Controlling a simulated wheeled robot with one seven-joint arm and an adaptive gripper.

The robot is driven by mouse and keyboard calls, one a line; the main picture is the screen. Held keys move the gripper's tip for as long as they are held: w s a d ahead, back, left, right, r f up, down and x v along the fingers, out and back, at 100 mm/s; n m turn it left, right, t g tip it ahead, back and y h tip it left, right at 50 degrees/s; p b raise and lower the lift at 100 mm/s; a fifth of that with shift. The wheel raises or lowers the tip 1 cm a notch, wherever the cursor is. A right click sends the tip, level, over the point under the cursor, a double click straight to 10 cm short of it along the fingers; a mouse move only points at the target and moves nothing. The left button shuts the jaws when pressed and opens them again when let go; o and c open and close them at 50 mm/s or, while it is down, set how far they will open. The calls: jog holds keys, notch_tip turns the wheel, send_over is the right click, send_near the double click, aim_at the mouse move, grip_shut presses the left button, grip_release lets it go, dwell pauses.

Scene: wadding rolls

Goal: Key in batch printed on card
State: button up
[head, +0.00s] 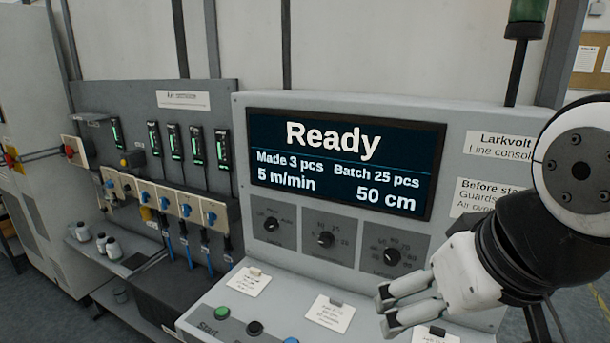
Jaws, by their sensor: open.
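The console display (345,165) reads "Ready", "Made 3 pcs", "Batch 25 pcs", "5 m/min" and "50 cm". Below it are three rotary knobs: left (271,225), middle (325,239) and right (392,257); their small labels are only partly legible. Small white cards lie on the sloping ledge: a left card (248,281), a middle card (328,314) and one partly cut off at the bottom edge (432,338). Their print is too small to read. My gripper (386,312) is open and empty, over the ledge's right part, below the right knob.
A green button (222,313) by the word "Start", a black button (255,327) and a cut-off blue button (291,340) sit on the ledge front. An air service panel (220,95) with valves stands left. My arm covers part of the notices at right.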

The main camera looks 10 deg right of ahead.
grip_shut()
dwell(1.3)
